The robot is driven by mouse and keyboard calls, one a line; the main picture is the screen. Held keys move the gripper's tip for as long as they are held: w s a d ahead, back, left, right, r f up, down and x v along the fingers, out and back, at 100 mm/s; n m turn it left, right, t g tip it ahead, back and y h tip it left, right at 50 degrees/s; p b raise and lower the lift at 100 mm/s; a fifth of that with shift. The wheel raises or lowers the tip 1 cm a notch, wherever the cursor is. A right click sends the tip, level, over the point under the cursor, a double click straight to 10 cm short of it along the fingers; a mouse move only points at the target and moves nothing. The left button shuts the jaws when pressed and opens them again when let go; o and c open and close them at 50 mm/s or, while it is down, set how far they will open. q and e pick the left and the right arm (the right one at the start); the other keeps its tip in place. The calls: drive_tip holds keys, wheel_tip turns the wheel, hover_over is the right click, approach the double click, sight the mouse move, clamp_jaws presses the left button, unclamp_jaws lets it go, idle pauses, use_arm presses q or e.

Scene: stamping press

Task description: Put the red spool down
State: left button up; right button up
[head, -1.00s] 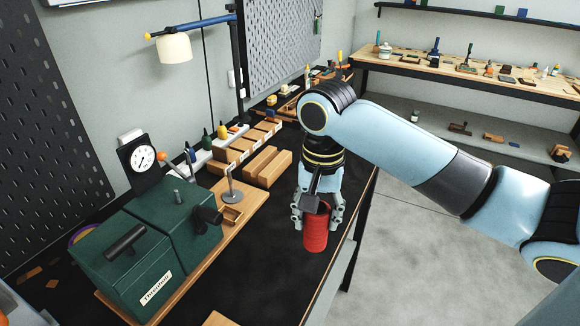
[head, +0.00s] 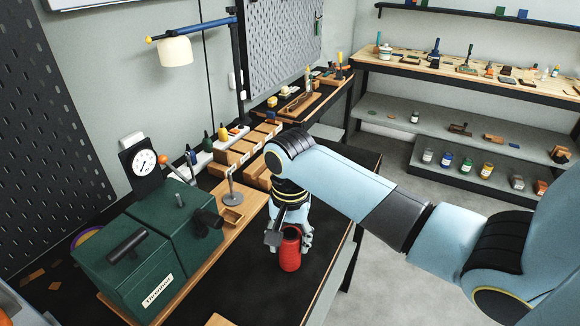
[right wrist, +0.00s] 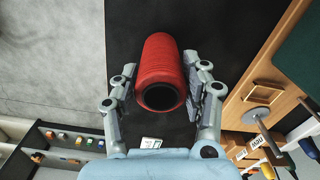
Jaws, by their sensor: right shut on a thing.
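The red spool (head: 290,252) is upright over the black bench top (head: 262,290), near its right edge. My right gripper (head: 288,240) comes down from above with its fingers around the spool's sides, and it is shut on it. In the right wrist view the spool (right wrist: 160,62) sits between the two fingers, with its dark open end facing the camera. I cannot tell whether its bottom touches the bench top. My left gripper is not in view.
A green press box (head: 140,262) stands on a wooden board to the left, with a small wooden tray (head: 232,216) and a metal post beside the spool. Wooden blocks and bottles line the back. Bare black bench top lies in front of the spool.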

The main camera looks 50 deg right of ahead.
drive_tip(key=o, duration=1.3)
wheel_tip(320, 180, up, 12)
drive_tip(key=shift+r+b, duration=0.15)
drive_tip(key=shift+b, duration=0.5)
